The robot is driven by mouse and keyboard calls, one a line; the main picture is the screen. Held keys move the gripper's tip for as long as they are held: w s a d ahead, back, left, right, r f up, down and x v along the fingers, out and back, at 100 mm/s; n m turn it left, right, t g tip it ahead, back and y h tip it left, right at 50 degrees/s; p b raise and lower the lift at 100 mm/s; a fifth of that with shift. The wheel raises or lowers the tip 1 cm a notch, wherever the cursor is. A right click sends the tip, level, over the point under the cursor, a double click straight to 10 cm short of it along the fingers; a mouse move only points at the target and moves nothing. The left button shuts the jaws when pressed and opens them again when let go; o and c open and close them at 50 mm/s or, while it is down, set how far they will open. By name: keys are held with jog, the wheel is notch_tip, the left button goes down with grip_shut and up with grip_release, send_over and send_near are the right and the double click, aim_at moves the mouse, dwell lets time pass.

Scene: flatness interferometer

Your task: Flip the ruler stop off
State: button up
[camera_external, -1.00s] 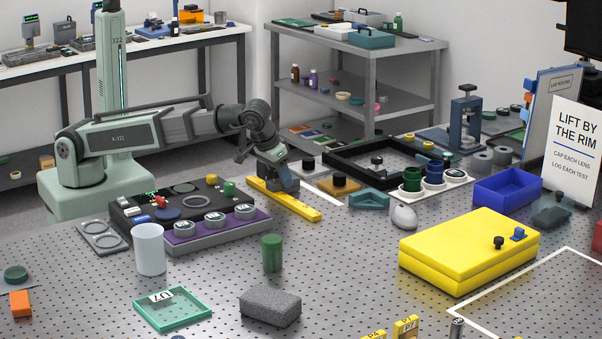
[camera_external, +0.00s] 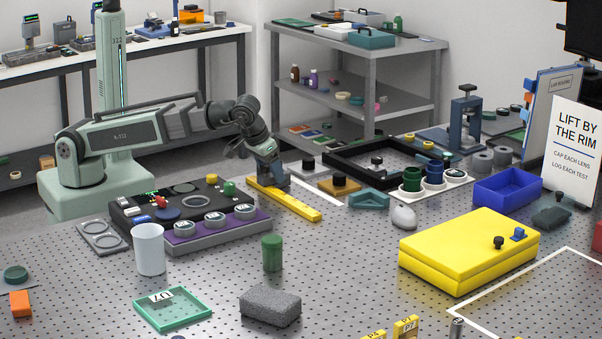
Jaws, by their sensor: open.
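A long yellow ruler-like bar (camera_external: 300,206) lies slantwise on the perforated table, behind the purple-edged panel. It runs from the upper left to the lower right. My gripper (camera_external: 274,188) is open and low over the left half of the bar. The gripper hides part of the bar, and I cannot tell whether its fingers touch it. No separate stop piece on the bar can be made out from this view.
A black control panel (camera_external: 135,207) with knobs and a purple tray (camera_external: 222,232) of round pieces stand in front of the bar. A brown block (camera_external: 350,188) and a teal tray (camera_external: 369,201) lie to its right. A green cylinder (camera_external: 272,253) stands nearer the camera.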

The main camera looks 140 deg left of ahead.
jog(key=v, duration=1.3)
jog(key=shift+r, duration=0.35)
jog(key=shift+d, duration=0.1)
